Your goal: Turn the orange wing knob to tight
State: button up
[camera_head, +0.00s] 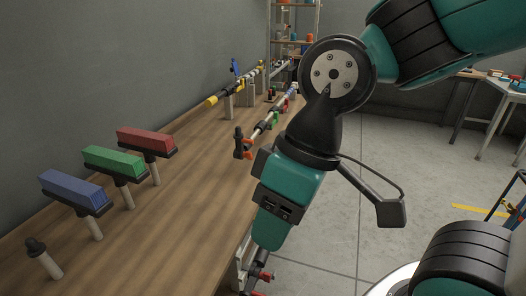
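A small orange part (247,149), which looks like the wing knob, sits beside a dark upright piece at the near end of a thin rail on the wooden bench. It is too small to read its turn position or any mark. My gripper (268,240) points down at the bench's right edge, in front of and below the orange part, and apart from it in the picture. My arm covers part of the bench edge. The fingertips are not clearly seen, so I cannot tell whether they are open or shut.
Blue (73,190), green (114,161) and red (145,141) blocks stand on posts along the bench's left (180,220). A dark-capped peg (43,258) is nearest. A yellow-ended rail (236,90) runs behind. Small red-tipped parts (258,277) show below my gripper. The floor right is mostly open.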

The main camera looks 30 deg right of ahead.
aim_at(248, 155)
jog(key=i, duration=0.9)
jog(key=u, duration=0.4)
